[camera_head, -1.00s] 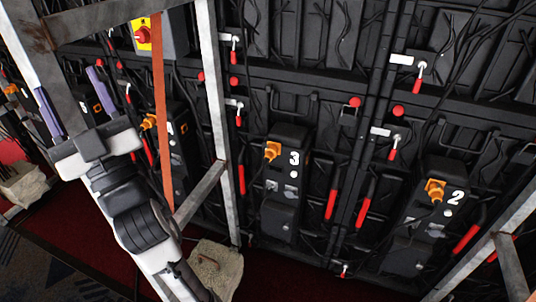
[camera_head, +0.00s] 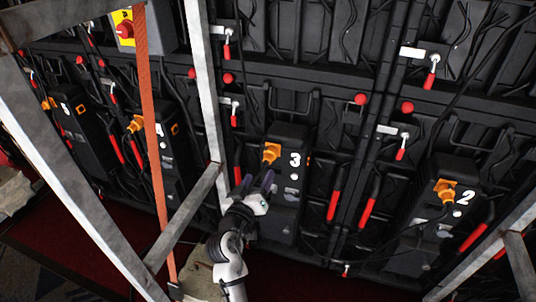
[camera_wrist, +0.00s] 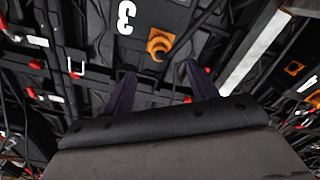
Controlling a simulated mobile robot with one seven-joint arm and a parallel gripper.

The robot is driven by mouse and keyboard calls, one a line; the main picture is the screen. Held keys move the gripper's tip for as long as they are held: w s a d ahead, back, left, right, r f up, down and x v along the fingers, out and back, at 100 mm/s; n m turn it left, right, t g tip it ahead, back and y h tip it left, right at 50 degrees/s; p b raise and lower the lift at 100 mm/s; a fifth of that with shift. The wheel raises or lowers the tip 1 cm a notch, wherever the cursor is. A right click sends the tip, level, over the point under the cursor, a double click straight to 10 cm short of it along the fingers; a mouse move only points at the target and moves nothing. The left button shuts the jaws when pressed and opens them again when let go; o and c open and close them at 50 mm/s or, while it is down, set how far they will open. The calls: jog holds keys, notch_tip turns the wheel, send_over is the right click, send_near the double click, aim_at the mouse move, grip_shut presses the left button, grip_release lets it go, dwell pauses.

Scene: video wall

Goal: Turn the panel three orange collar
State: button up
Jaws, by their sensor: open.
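The panel three orange collar (camera_head: 271,153) sits on the upper left of the black box marked 3 (camera_head: 287,174), with a dark cable at it. In the wrist view the collar (camera_wrist: 160,44) shows ahead, above the gap between my fingers and apart from them. My gripper (camera_head: 257,181) is just below the collar in the head view, its two purple fingers spread and empty. In the wrist view my gripper's fingers (camera_wrist: 160,85) point up toward the box face. The lower left of the box is partly hidden by my gripper.
A grey metal upright (camera_head: 207,90) and a slanted brace (camera_head: 184,215) stand close left of my arm. An orange strap (camera_head: 153,130) hangs further left. Boxes with similar orange collars flank it, one marked 2 (camera_head: 440,190). Red-handled latches (camera_head: 333,205) line the wall.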

aim_at(265, 163)
jog(key=p+x, duration=0.2)
jog(key=x, duration=0.8)
jog(key=shift+a, duration=0.1)
jog(key=c, duration=1)
